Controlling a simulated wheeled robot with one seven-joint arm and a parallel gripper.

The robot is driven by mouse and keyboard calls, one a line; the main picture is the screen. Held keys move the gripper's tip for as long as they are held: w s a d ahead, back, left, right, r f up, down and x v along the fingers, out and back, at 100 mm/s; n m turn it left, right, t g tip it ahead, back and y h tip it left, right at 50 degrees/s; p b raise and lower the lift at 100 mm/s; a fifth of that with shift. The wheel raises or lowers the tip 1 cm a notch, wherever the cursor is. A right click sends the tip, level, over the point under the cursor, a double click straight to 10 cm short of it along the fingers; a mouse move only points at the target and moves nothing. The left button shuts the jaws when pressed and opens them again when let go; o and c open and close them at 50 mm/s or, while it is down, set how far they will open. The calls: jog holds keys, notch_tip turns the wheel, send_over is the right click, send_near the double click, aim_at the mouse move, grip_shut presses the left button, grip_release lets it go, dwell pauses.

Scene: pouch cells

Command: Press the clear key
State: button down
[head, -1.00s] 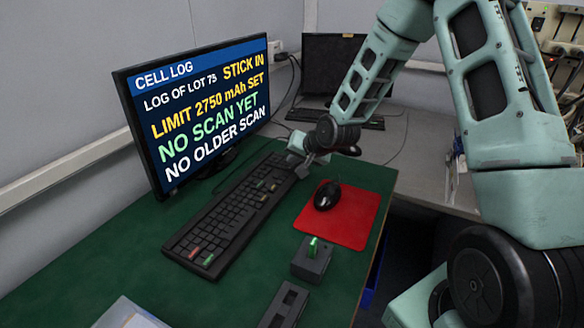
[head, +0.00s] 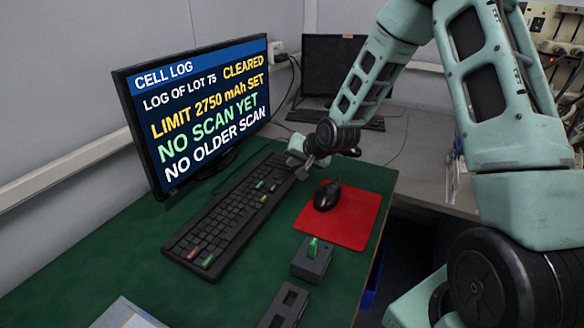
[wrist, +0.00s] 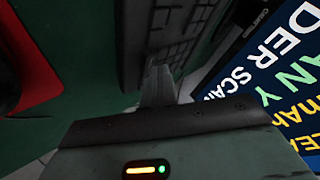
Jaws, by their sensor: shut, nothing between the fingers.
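The black keyboard (head: 222,222) lies on the green mat in the head view, with red, green and yellow keys among its dark ones. I cannot read which key is the clear key. My gripper (head: 302,172) is shut and empty at the keyboard's far right end. Its fingertips are too small there to tell touching from just above. In the wrist view the shut fingers (wrist: 158,86) point at the dark keys of the keyboard (wrist: 178,42). The monitor (head: 205,110) reads "CELL LOG", "LOG OF LOT 75", "CLEARED", "LIMIT 2750 mAh SET", "NO SCAN YET", "NO OLDER SCAN".
A black mouse (head: 327,195) sits on a red pad (head: 345,222) right of the keyboard. A grey holder (head: 311,262) with a green stick and a dark slotted block (head: 285,307) stand nearer. A second, dark monitor (head: 333,60) stands behind.

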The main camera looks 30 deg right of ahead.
dwell(0.4)
jog(key=shift+r+p, duration=0.75)
jog(key=shift+r, duration=0.05)
notch_tip(320, 180, up, 5)
jog(key=p, duration=0.4)
dwell(0.6)
